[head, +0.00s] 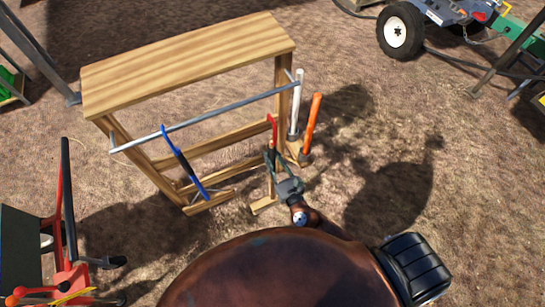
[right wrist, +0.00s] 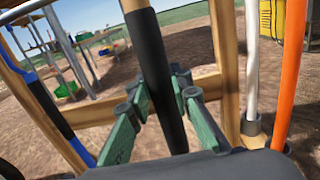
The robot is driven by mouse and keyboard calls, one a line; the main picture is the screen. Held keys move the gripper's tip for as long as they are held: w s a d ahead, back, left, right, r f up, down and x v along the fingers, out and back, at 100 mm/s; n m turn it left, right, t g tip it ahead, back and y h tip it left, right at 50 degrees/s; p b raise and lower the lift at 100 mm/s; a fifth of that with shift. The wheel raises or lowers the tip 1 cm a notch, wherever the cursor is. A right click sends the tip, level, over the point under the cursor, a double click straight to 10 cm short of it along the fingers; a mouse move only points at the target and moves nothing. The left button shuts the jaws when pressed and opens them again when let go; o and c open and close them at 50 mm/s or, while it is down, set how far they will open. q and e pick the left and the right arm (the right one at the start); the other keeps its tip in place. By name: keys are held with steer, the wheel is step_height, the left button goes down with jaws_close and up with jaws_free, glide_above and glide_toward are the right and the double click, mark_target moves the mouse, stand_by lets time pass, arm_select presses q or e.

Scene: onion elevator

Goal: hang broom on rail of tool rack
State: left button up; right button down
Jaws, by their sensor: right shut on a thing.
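The wooden tool rack (head: 190,62) stands ahead, with a grey metal rail (head: 215,118) along its front. My right gripper (head: 274,165) is at the rack's right end, below the rail, shut on a long upright tool, which I take for the broom (head: 271,127). Its top is red and its grip black. In the right wrist view the black shaft (right wrist: 158,70) passes between the green fingers (right wrist: 158,118). The tool's lower end is hidden or unclear, and I cannot tell whether its top touches the rail. My left gripper is not in view.
A blue-and-black tool (head: 182,160) leans at the rail's left part. White-handled (head: 296,105) and orange-handled (head: 312,122) tools stand close right of the rack. A red-and-black machine (head: 68,240) is at lower left. A wheeled vehicle (head: 400,30) is far right. Open ground lies right of the rack.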

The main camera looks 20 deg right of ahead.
steer(key=shift+w+b, duration=0.6)
steer(key=shift+w, duration=7.15)
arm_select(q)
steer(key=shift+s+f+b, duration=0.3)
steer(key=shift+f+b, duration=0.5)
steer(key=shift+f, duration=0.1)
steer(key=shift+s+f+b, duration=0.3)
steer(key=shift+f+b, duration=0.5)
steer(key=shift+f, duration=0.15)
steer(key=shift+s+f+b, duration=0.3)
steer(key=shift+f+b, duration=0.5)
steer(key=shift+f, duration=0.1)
arm_select(e)
steer(key=shift+w+a+f, duration=0.1)
steer(key=shift+a+f, duration=0.05)
steer(key=shift+f, duration=1.15)
steer(key=shift+a+f, duration=0.1)
steer(key=shift+f, duration=1.2)
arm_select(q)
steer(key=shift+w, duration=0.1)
arm_select(e)
steer(key=c, duration=1.9)
jaws_free()
steer(key=shift+o, duration=1.2)
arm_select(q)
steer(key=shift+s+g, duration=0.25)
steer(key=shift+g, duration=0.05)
